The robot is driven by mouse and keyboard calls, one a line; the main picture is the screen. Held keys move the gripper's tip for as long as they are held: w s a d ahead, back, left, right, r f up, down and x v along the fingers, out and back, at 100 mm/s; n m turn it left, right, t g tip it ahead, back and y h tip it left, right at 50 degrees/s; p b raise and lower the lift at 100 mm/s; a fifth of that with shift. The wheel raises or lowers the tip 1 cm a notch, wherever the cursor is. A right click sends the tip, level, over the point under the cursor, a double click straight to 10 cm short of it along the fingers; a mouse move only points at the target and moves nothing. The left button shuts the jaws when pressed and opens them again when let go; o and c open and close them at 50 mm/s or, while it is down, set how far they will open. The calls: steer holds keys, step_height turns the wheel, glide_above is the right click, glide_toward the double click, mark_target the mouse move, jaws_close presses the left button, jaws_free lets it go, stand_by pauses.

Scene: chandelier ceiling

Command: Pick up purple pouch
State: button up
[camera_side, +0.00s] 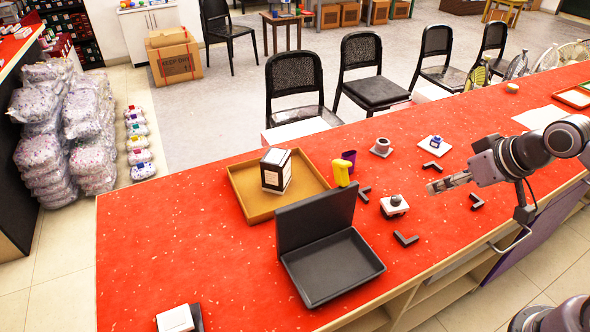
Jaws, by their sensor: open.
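A small purple item (349,158), which looks like the pouch, stands on the red counter (200,240) just right of a wooden tray. A yellow object (341,174) stands in front of it and hides part of it. My gripper (436,187) is to the right of the purple item, apart from it and above the counter. It points left, and its jaws are open with nothing seen in them.
The wooden tray (248,208) holds a black-and-white box (276,171). An open black case (333,270) lies in front. A white-and-black object (394,206), a grey item (382,147) and several black L-shaped pieces are near my gripper. The counter's left part is mostly clear.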

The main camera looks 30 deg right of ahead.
steer(key=w+r+m+g, duration=0.2)
steer(key=w+r+m, duration=0.2)
steer(key=w, duration=0.3)
steer(key=m+g, duration=0.5)
steer(key=m, duration=0.8)
glide_above(349, 153)
steer(key=f, duration=0.7)
steer(key=shift+s+d, duration=0.15)
steer(key=shift+d, duration=0.05)
steer(key=shift+w+f, duration=0.2)
steer(key=shift+f, duration=0.35)
steer(key=shift+s+a+f, duration=0.1)
steer(key=shift+f, duration=2.45)
steer(key=shift+a+f, duration=0.1)
steer(key=shift+f, duration=2.45)
jaws_close()
